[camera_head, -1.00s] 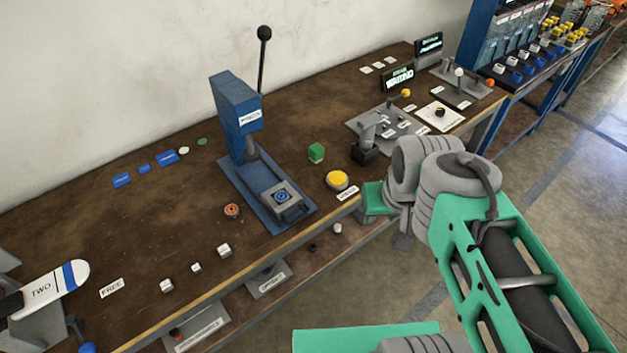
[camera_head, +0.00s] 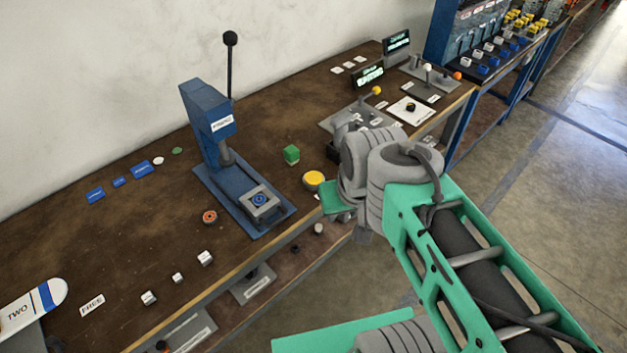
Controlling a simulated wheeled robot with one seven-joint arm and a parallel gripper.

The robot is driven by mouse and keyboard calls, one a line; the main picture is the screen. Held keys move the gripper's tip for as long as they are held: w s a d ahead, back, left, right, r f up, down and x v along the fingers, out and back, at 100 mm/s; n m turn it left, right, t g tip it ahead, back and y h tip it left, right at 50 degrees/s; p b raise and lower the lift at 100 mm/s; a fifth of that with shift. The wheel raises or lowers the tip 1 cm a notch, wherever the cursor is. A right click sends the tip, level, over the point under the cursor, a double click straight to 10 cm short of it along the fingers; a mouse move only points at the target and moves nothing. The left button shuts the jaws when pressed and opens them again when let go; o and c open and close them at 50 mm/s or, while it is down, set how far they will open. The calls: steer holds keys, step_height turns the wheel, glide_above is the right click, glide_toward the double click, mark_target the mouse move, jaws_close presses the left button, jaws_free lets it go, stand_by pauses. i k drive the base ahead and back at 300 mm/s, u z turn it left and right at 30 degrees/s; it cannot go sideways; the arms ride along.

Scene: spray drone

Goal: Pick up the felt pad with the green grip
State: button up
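A small green block (camera_head: 291,154), which looks like the pad's green grip, stands on the brown workbench (camera_head: 110,225), right of the blue press (camera_head: 207,115) and behind the yellow button (camera_head: 314,179). Any felt under it is too small to make out. A flat green disc (camera_head: 178,150) lies at the back left of the press. My green and grey arm comes in from the lower right, its bent joints near the bench's front edge, right of the block. My gripper's fingers do not show, and nothing touches the green block.
The press has a tall lever and a blue base. An orange-ringed disc (camera_head: 209,217) and several white cubes lie toward the front edge. Blue blocks (camera_head: 141,168) lie at the back left. A lever panel (camera_head: 361,113) and dark signs stand at the right. The bench's left middle is clear.

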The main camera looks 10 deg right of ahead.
mark_target(291, 154)
steer(key=z, duration=0.05)
steer(key=k, duration=0.5)
steer(key=u, duration=0.85)
steer(key=i, duration=0.9)
steer(key=u, duration=0.15)
